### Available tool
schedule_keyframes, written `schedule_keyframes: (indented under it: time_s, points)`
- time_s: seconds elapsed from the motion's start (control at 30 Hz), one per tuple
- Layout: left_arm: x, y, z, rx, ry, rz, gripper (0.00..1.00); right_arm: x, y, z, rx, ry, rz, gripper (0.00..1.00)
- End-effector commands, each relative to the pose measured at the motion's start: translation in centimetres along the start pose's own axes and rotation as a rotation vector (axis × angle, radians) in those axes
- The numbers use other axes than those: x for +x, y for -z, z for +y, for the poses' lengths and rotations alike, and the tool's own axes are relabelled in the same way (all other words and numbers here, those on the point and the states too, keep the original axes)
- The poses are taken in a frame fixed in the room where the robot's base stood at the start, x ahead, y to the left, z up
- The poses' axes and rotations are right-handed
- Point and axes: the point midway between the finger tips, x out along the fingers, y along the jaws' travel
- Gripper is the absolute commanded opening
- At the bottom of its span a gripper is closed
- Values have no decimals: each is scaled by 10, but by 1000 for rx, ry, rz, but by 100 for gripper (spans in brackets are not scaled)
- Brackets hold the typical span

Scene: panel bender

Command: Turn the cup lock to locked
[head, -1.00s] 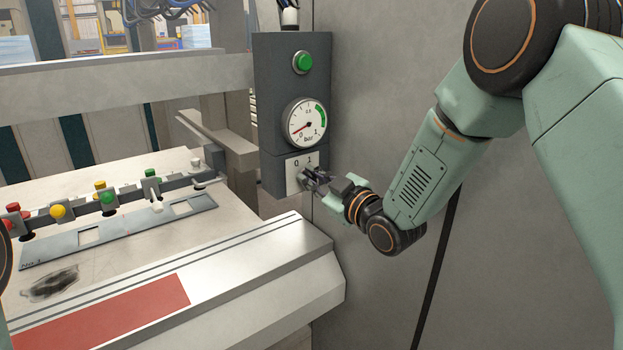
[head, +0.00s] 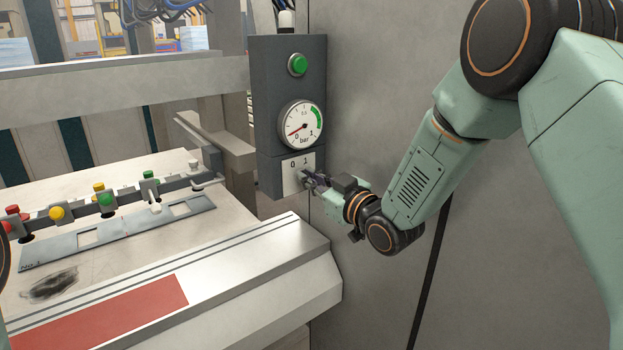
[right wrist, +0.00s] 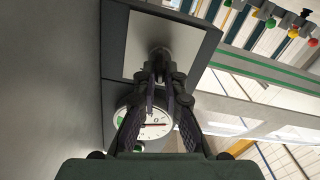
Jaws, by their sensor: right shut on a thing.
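A grey control box (head: 264,110) on the wall carries a white plate (head: 290,184) marked 0 and 1, with a small switch knob on it, taken as the cup lock. My right gripper (head: 307,180) reaches it from the right and is shut on the knob. In the right wrist view the fingers close on the grey knob (right wrist: 160,54) in front of the plate (right wrist: 139,35). The fingers hide much of the knob, so I cannot tell which mark it points to. My left gripper is out of view.
Above the plate are a round bar gauge (head: 302,124), its red needle near 0, and a green button (head: 298,65). At left is the machine table (head: 120,240) with a rail of clamps with coloured knobs (head: 107,199).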

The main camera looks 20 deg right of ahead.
Motion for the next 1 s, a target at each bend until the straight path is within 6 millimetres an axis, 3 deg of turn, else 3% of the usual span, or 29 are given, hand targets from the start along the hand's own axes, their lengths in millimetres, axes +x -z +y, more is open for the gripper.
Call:
schedule_keyframes:
  time_s: [0.6, 1.0]
  points:
    - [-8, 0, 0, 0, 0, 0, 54, 2, 4, 7, 545, 0, 12, 0]
    - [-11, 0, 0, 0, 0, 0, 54, 2, 4, 8, 733, 1, 15, 0]
